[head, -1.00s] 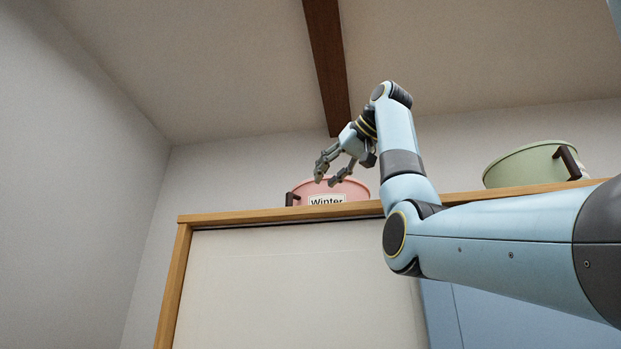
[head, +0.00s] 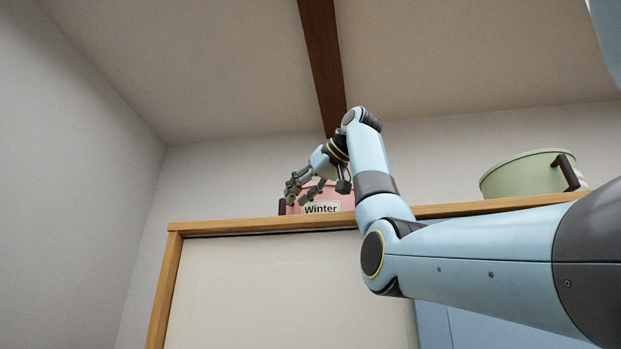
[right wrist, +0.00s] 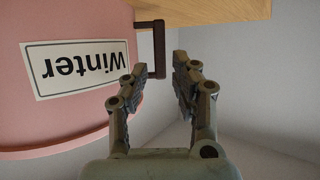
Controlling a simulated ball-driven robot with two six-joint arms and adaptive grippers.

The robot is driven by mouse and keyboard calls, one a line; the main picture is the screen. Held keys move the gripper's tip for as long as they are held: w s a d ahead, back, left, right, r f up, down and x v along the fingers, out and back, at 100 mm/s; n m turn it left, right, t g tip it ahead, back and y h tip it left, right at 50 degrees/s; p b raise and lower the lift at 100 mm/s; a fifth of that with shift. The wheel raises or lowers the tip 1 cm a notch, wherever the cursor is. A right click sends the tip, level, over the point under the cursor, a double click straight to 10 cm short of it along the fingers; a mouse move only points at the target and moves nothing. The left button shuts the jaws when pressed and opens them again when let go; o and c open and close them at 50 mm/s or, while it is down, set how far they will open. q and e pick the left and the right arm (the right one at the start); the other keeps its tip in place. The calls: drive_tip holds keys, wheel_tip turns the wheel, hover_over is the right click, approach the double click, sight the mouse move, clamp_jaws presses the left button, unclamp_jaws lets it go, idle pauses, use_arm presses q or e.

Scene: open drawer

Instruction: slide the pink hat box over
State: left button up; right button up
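The pink hat box (head: 340,199) sits on the top of the wooden-framed cabinet, with a white "Winter" label and a dark handle at its left end. In the right wrist view the box (right wrist: 90,108) fills the left side, and its dark handle (right wrist: 159,50) is just beyond the fingers. My right gripper (head: 302,193) is in front of the box's left part and hides some of it. In the right wrist view the gripper (right wrist: 148,85) is open, with nothing between its fingers. My left gripper is not in view.
A green round box (head: 525,174) with a dark handle stands on the cabinet top at the right. The wooden top edge (head: 260,222) runs beneath both boxes. Clear wall lies left of the cabinet. A dark beam (head: 322,60) crosses the ceiling.

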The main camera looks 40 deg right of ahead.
sight(284, 211)
drive_tip(key=p+x, duration=0.1)
drive_tip(key=x, duration=0.3)
drive_tip(key=shift+w+p, duration=0.35)
drive_tip(key=shift+p, duration=0.05)
drive_tip(key=shift+w+f, duration=0.25)
drive_tip(key=shift+w, duration=0.1)
clamp_jaws()
